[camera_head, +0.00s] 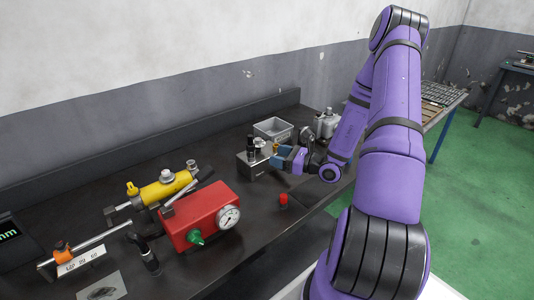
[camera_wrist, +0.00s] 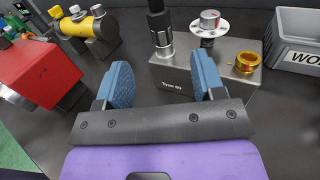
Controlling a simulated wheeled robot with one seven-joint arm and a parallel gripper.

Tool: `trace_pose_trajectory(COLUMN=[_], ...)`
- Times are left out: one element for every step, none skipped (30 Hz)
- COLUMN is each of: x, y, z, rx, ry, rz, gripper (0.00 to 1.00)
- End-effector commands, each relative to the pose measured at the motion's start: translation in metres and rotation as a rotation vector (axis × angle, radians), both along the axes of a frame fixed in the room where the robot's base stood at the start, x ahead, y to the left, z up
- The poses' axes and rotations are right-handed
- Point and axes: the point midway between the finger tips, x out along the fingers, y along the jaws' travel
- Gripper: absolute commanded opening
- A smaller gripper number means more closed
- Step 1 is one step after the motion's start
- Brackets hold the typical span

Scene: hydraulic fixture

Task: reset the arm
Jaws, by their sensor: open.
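My purple arm reaches from the right over the dark workbench (camera_head: 110,229) in the head view. My gripper (camera_head: 279,157) is low over the bench, in front of a metal block (camera_head: 255,168). In the wrist view its two blue fingers (camera_wrist: 163,82) stand wide apart with nothing between them. The metal block (camera_wrist: 174,78) lies just beyond the fingertips and carries a black-handled fitting (camera_wrist: 161,30), a flanged silver part (camera_wrist: 208,24) and a gold ring (camera_wrist: 247,62). I cannot tell whether a finger touches the block.
A grey bin (camera_head: 273,129) stands behind the block.

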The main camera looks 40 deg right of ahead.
Motion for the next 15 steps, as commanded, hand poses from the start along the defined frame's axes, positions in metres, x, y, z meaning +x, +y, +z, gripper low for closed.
trace_pose_trajectory(x=[-0.005,-0.008,-0.011,-0.012,-0.014,-0.015,-0.016,-0.016,-0.017,-0.017,-0.017,-0.017,-0.017,-0.016,-0.016], y=[-0.003,-0.004,-0.006,-0.006,-0.007,-0.008,-0.008,-0.008,-0.008,-0.008,-0.008,-0.008,-0.008,-0.008,-0.006], z=[0.0,0.0,0.0,0.0,0.0,0.0,0.0,0.0,0.0,0.0,0.0,0.0,0.0,0.001,0.003], rx=[0.0,0.0,0.0,0.0,0.0,0.0,0.0,0.0,0.0,0.0,0.0,0.0,0.0,-0.002,-0.008], ry=[0.001,0.001,0.001,0.001,0.001,0.001,0.001,0.0,0.0,0.0,0.0,0.0,0.0,0.0,-0.002], rz=[-0.001,0.0,0.0,0.0,0.0,0.0,0.001,0.001,0.001,0.001,0.001,0.001,0.002,0.004,0.013], gripper=[0.63,0.63,0.63,0.63,0.63,0.63,0.63,0.63,0.63,0.63,0.63,0.63,0.63,0.63,0.63])
